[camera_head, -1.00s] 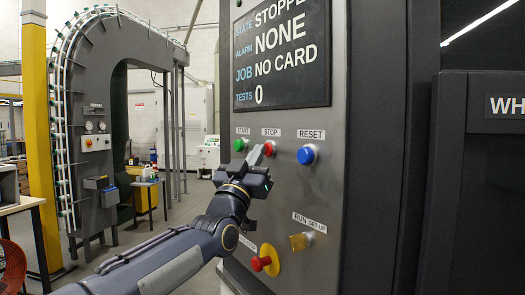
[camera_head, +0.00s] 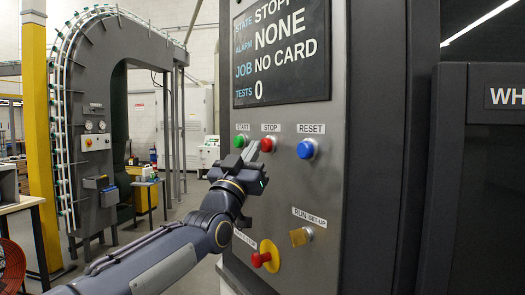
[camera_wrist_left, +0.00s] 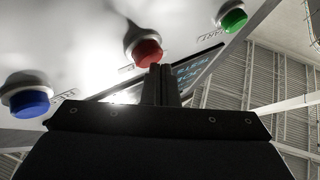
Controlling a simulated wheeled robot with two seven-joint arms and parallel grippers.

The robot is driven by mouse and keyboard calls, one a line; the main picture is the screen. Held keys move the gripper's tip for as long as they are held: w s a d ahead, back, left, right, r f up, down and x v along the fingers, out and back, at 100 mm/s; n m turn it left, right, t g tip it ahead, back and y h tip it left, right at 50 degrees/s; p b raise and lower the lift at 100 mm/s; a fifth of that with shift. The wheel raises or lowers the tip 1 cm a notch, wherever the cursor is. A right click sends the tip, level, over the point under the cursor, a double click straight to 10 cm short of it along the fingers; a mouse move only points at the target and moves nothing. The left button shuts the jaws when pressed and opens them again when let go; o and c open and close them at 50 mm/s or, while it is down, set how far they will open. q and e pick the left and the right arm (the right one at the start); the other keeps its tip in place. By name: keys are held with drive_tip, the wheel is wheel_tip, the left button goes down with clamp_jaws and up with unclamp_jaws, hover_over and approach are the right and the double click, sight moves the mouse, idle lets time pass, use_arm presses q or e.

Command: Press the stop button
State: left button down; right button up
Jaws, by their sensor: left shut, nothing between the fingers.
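The red stop button (camera_head: 267,145) sits on the grey panel under a STOP label, between the green start button (camera_head: 239,141) and the blue reset button (camera_head: 306,149). My left gripper (camera_head: 250,152) is shut and empty, its fingertips just left of and below the stop button. In the left wrist view the red button (camera_wrist_left: 147,53) stands just beyond the shut fingertips (camera_wrist_left: 160,70); I cannot tell whether they touch. The display (camera_head: 282,55) above shows the state line partly cut off, alarm NONE, job NO CARD and tests 0. My right gripper is not in view.
Lower on the panel are a red emergency knob on a yellow plate (camera_head: 266,257) and a run/set-up key switch (camera_head: 301,236). A dark cabinet (camera_head: 490,190) stands at the right. A conveyor arch (camera_head: 90,110) stands at the back left. The space left of the panel is open.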

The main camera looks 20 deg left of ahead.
use_arm(q)
drive_tip(key=shift+s+a, duration=0.3)
drive_tip(key=shift+s, duration=0.15)
drive_tip(key=s+a+b, duration=0.1)
drive_tip(key=s+b, duration=0.1)
drive_tip(key=s, duration=0.1)
drive_tip(key=s+a+b, duration=0.1)
drive_tip(key=shift+s+a, duration=0.15)
drive_tip(key=shift+a, duration=0.2)
drive_tip(key=shift+f, duration=0.1)
idle(0.6)
